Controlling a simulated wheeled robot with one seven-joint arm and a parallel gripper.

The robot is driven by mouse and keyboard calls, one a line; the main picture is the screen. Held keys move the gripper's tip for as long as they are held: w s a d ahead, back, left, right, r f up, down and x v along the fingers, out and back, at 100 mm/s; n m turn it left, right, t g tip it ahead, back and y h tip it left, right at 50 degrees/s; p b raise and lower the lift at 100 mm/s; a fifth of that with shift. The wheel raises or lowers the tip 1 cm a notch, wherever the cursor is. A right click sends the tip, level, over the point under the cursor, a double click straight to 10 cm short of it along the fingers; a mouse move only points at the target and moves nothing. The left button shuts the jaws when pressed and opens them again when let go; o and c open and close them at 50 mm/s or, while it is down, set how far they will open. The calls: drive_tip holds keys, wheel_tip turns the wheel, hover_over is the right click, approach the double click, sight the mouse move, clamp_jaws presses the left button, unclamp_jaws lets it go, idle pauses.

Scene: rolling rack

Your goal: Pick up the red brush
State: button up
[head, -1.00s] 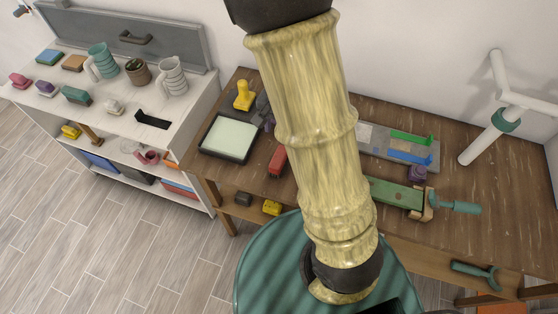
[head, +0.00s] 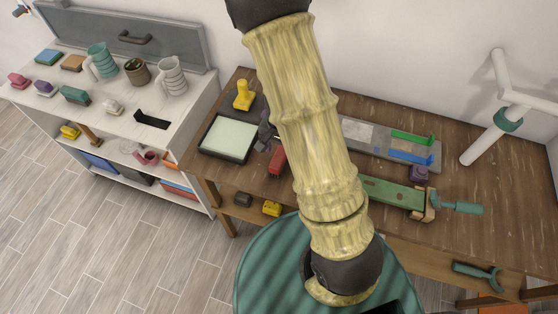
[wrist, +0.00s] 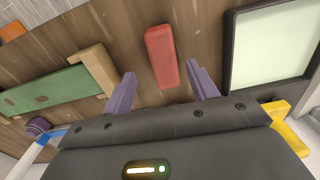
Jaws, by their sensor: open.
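The red brush (head: 278,160) lies on the brown wooden table, right of the pad with the pale top. My arm hides part of the area beside it. In the wrist view the brush (wrist: 161,57) is a red block ahead of my gripper (wrist: 160,76), lengthwise between the lines of the two purple fingers. The fingers are spread wide and empty, and the brush is not touched by either as far as I can see. In the head view only a dark part of my gripper (head: 266,132) shows, behind the brush.
The black-framed pad (head: 228,139) lies left of the brush, with a yellow stamp-like object (head: 243,95) behind it. A green board (head: 392,192) with a wooden end piece lies to the right. A white shelf (head: 120,118) with mugs stands further left.

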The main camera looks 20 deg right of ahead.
sight(279, 156)
drive_tip(key=shift+w+a+f, duration=0.1)
drive_tip(key=shift+w+f, duration=0.05)
drive_tip(key=shift+f, duration=1.1)
drive_tip(key=shift+w+a+f, duration=0.1)
drive_tip(key=shift+w+f, duration=0.05)
drive_tip(key=shift+f, duration=1.1)
drive_tip(key=shift+f, duration=0.25)
drive_tip(key=c, duration=1.1)
